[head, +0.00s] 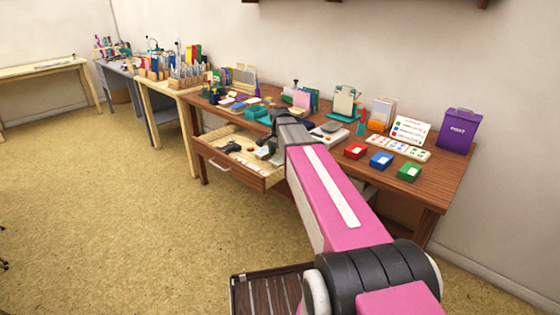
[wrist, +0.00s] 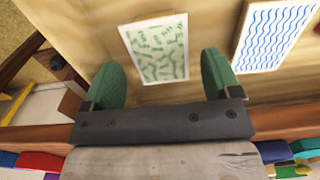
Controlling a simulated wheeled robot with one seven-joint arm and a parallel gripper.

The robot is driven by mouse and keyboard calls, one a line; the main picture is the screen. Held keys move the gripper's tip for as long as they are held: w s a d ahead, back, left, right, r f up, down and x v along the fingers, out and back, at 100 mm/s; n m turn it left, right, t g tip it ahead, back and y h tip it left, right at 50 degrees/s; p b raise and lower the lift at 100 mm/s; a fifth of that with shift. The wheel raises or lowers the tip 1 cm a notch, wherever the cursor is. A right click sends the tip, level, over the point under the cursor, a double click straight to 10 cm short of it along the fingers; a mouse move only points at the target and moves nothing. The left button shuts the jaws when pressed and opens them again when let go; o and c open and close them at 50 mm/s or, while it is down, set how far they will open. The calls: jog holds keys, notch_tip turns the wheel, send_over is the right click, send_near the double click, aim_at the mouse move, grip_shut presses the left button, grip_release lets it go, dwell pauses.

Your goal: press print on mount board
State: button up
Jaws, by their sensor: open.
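In the wrist view, a print with green marks on white (wrist: 160,50) lies flat on a pale wood surface (wrist: 95,25). A second print with blue wavy lines (wrist: 275,35) lies to its right. My gripper (wrist: 158,78) is open and empty, its two green fingers spread to either side of the lower part of the green print. Whether the fingers touch the surface cannot be told. In the head view, my arm hides most of the gripper near the desk's front edge, beside the open drawer (head: 266,184). I cannot single out the mount board with certainty.
The wooden desk (head: 445,190) carries red (head: 355,151), blue (head: 381,160) and green (head: 409,172) pads, a white card tray (head: 398,148) and a purple box (head: 459,130). The drawer holds small dark items. The floor (head: 130,220) at left is clear.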

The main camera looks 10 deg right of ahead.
aim_at(280, 159)
jog(key=shift+f, duration=1)
jog(key=c, duration=0.6)
jog(key=shift+r, duration=3.55)
jog(key=shift+c, duration=0.2)
jog(key=shift+a, duration=0.1)
